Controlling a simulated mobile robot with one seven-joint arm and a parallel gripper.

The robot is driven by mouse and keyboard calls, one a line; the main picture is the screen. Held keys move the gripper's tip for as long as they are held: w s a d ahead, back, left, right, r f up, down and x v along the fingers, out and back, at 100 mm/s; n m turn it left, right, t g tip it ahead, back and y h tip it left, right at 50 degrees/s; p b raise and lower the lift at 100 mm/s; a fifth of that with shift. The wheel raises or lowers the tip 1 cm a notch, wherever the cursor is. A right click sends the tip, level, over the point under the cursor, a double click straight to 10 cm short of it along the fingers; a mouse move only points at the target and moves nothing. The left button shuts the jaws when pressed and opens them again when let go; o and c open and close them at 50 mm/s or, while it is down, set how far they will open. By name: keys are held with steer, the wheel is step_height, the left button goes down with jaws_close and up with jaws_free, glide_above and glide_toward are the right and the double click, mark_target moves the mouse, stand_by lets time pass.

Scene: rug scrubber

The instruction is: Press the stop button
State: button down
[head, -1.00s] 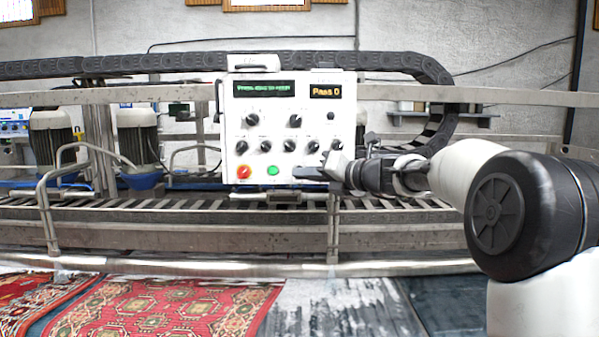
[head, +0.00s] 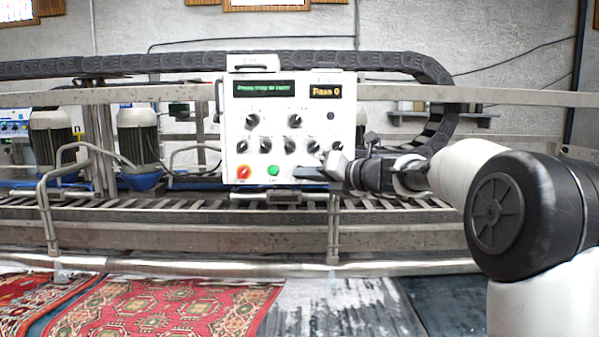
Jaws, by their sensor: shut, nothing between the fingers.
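The white control box (head: 236,130) faces me on the machine's rail. A red round button (head: 243,172), which I take as the stop button, is at its lower left. A green button (head: 273,171) is just right of it. My gripper (head: 303,172) is shut and empty, with its tip in front of the panel's lower right, right of the green button. It is apart from the red button in the picture; its depth to the panel is hard to tell. Both buttons are in full view. My gripper covers part of the lower right panel.
Several black knobs (head: 295,120) sit above the buttons. Two small displays top the panel, the right one (head: 325,90) reading "Pass 0". A metal rail (head: 200,267) and bent tube handle (head: 45,205) run in front. Red patterned rugs (head: 165,310) lie below.

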steer(key=shift+w+r, duration=0.1)
steer(key=shift+w+p, duration=0.35)
steer(key=shift+p, duration=0.3)
steer(key=shift+w+p, duration=0.35)
steer(key=shift+p, duration=0.1)
stand_by(0.5)
steer(key=shift+s, duration=0.1)
steer(key=shift+s+b, duration=0.4)
steer(key=shift+s, duration=0.3)
steer(key=shift+s+b, duration=1.1)
steer(key=shift+s, duration=1.4)
